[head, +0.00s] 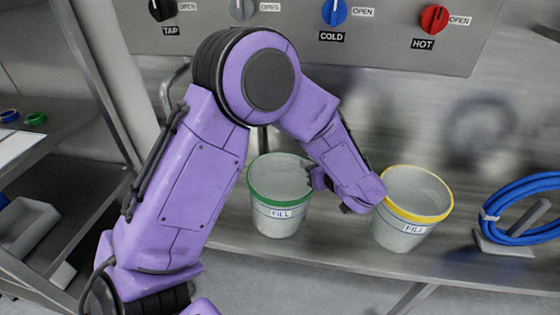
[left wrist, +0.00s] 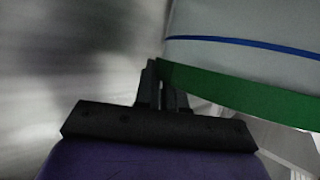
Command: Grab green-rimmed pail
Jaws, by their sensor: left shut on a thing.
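The green-rimmed pail (head: 278,215) stands upright on the metal counter, a pale bucket with a FILL label. My left gripper (head: 311,178) reaches in from the right and is at the pail's right rim. In the left wrist view, the fingers (left wrist: 162,85) are shut on the edge of the green rim (left wrist: 240,95), with the pail's pale wall and blue line (left wrist: 245,44) beyond. My right gripper is in neither view.
A yellow-rimmed pail (head: 405,232) stands close to my left wrist on the right. A coiled blue hose (head: 525,210) is at the far right. A panel with knobs (head: 390,45) is above. Shelving (head: 60,190) is at left.

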